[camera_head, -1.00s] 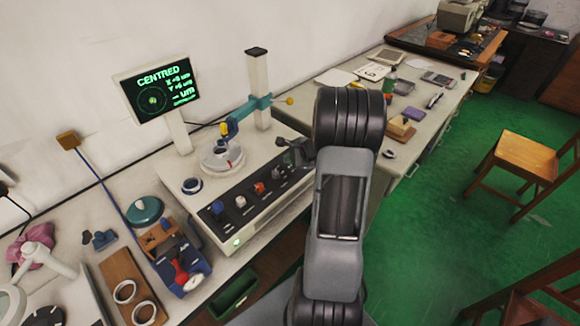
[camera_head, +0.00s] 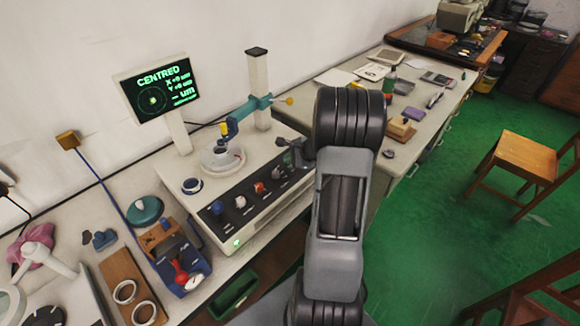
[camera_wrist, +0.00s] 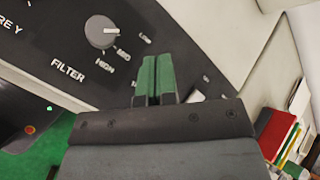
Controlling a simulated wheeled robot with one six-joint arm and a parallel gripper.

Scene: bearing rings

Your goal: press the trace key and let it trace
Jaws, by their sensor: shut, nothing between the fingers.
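I cannot tell whether the fingertips touch the panel. In the head view my gripper (camera_head: 294,153) is at the panel's right end, partly hidden by my arm. The screen (camera_head: 156,90) reads CENTRED with a "--" um value.
A turntable (camera_head: 222,160) with a ring stands under the blue-green stylus arm (camera_head: 245,108). A loose ring (camera_head: 192,186) lies on the instrument's top left. A wooden board (camera_head: 130,285) with rings is at lower left. The right bench (camera_head: 340,105) holds papers and small items.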

